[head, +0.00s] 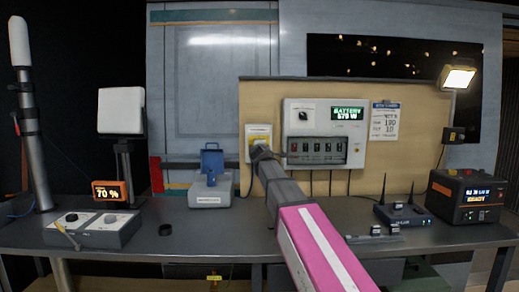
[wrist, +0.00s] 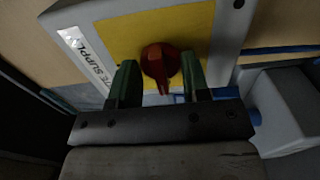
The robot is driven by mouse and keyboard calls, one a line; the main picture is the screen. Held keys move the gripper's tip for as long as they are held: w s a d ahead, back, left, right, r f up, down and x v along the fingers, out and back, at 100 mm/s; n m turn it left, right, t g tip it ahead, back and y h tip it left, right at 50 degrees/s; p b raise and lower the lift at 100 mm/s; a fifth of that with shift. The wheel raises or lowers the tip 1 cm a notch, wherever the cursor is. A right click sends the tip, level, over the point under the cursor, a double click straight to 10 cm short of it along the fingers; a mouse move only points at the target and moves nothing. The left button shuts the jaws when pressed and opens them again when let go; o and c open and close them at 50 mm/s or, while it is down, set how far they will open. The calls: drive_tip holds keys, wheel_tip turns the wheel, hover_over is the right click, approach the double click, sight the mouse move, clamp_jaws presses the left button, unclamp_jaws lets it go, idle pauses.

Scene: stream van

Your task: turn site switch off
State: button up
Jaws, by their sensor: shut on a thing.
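The site switch is a red rotary knob (wrist: 160,62) on a yellow plate (wrist: 112,38), set in a grey box whose label partly reads "SUPPL". In the head view this box (head: 250,130) is on the wooden panel, left of the battery unit. My gripper (wrist: 158,72) is at the box with one finger on each side of the red knob, shut on it. The gripper (head: 262,150) and arm hide the knob and the lower part of the box in the head view.
The battery unit (head: 330,110) with a dial, a green display and a row of switches is close to the right. A blue-topped case (head: 210,185) stands below left on the bench (head: 150,245). A router (head: 402,216) and a black power box (head: 466,198) are at the right.

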drive_tip(key=o, duration=0.9)
drive_tip(key=s, duration=1)
drive_tip(key=shift+s, duration=0.4)
drive_tip(key=shift+s, duration=0.15)
